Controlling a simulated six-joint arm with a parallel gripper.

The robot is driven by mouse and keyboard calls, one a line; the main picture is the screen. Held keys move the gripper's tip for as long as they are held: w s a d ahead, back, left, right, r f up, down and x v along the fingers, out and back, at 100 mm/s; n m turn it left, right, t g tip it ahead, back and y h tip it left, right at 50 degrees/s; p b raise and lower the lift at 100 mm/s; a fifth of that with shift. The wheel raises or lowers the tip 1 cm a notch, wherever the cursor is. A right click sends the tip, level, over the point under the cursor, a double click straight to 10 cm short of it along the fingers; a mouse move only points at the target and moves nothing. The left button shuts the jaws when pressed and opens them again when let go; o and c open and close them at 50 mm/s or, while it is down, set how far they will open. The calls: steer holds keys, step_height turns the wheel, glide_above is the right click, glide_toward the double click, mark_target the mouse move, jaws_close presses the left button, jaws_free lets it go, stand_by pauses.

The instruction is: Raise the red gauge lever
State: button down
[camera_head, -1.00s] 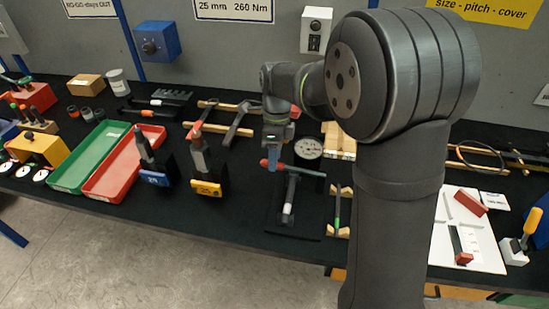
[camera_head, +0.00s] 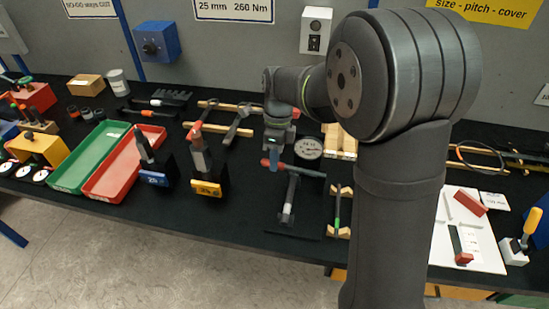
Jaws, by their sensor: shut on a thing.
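The gauge stand has a round white dial (camera_head: 308,148) and a dark base plate (camera_head: 300,222) on the black bench. Its red lever (camera_head: 266,163) sticks out to the left of the dial, at about the height of the dial's lower edge. My gripper (camera_head: 275,164) points down over the lever and is shut on it near its red end. The fingertips are small and dark here, so the exact contact is hard to see. A grey and dark cylinder (camera_head: 289,205) lies below the lever on the stand.
My upper arm covers the bench right of the gauge. Two upright tools in blue (camera_head: 153,178) and yellow (camera_head: 206,187) holders stand to the left. Wooden racks (camera_head: 340,142) stand close behind and right. Red (camera_head: 128,170) and green (camera_head: 90,158) trays lie further left.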

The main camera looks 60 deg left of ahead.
steer(key=shift+w+d+r+g+y, duration=0.2)
steer(key=shift+w+r+g+y, duration=0.1)
steer(key=shift+r, duration=0.2)
steer(key=w+d+r+g+y, duration=0.1)
steer(key=r+g, duration=0.1)
steer(key=w+d+r+g+y, duration=0.2)
steer(key=w+d+r+n+g+y, duration=0.1)
steer(key=w+d+r+g+y, duration=0.1)
steer(key=shift+d+r, duration=0.1)
steer(key=shift+r, duration=0.05)
steer(key=shift+w+d+r+g+y, duration=0.3)
steer(key=shift+w+d+g+y, duration=0.4)
steer(key=shift+w+d+y, duration=0.15)
steer(key=c, duration=1.3)
jaws_free()
steer(key=v, duration=1.7)
steer(key=shift+w, duration=0.15)
